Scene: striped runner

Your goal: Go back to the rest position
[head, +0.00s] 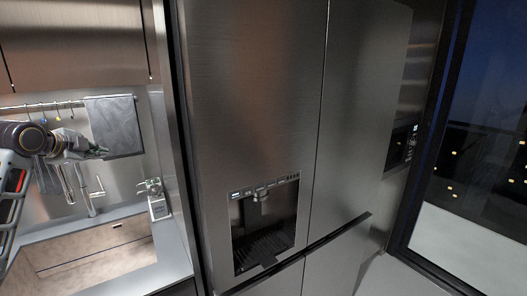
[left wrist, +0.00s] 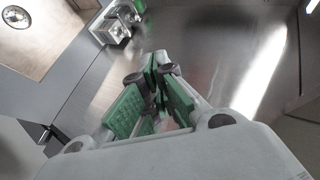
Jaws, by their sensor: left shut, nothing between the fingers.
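My left gripper (head: 100,152) is at the left of the head view, raised in front of the wall above the sink. In the left wrist view its fingers (left wrist: 158,68) with green pads meet at the tips, with nothing between them. It touches no object that I can see. My right gripper is not in either view.
A large steel fridge (head: 255,90) with a water dispenser (head: 265,225) fills the middle. A sink (head: 95,252) with a tap (head: 90,200) lies below my left gripper. A grey towel (head: 114,125) hangs on a rail behind it. A dark window (head: 480,150) is at the right.

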